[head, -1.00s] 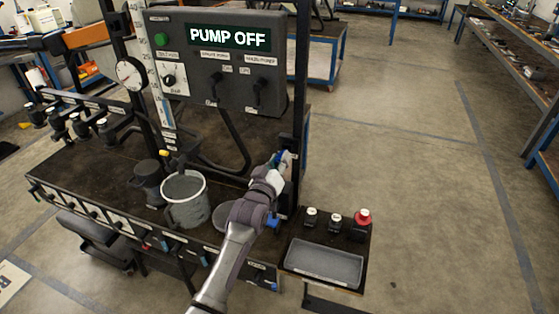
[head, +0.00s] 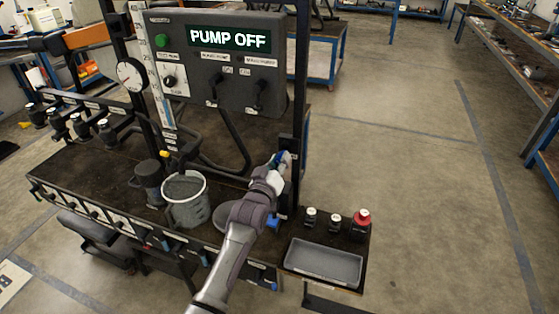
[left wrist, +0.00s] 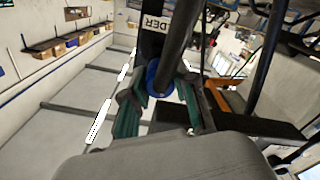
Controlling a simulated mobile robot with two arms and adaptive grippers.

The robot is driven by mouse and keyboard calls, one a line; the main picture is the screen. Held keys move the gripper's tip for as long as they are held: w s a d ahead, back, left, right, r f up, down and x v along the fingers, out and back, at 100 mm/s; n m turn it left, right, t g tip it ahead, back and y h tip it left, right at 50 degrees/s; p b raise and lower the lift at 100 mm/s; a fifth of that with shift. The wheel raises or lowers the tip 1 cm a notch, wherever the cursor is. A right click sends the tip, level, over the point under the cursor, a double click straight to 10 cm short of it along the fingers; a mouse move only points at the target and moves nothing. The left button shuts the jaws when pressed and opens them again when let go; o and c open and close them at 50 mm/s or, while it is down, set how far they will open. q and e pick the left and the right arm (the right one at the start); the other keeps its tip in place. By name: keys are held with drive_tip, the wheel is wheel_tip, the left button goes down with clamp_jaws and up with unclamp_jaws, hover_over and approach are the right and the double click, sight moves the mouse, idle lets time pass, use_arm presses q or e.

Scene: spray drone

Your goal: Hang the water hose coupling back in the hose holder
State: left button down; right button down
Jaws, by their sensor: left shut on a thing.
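My left gripper (head: 280,163) is at the black upright post on the right side of the bench. In the left wrist view its teal finger pads (left wrist: 160,97) are shut on the water hose coupling, seen as a blue ring (left wrist: 154,80) on a black hose (left wrist: 181,38). The hose holder (left wrist: 153,40) is a dark plate with a partly hidden label ending in "DER", right behind the coupling. Whether the coupling is seated in the holder or only beside it cannot be told. My right gripper is not in view.
A control box reading "PUMP OFF" (head: 227,39) stands above the bench. A grey measuring jug (head: 186,211) is left of my arm. The floor to the right is clear.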

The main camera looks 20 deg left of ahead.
use_arm(q)
drive_tip(key=shift+w+b, duration=0.7)
drive_tip(key=shift+w, duration=0.75)
drive_tip(key=c, duration=0.8)
unclamp_jaws()
drive_tip(key=s, duration=1.2)
drive_tip(key=shift+a, duration=0.15)
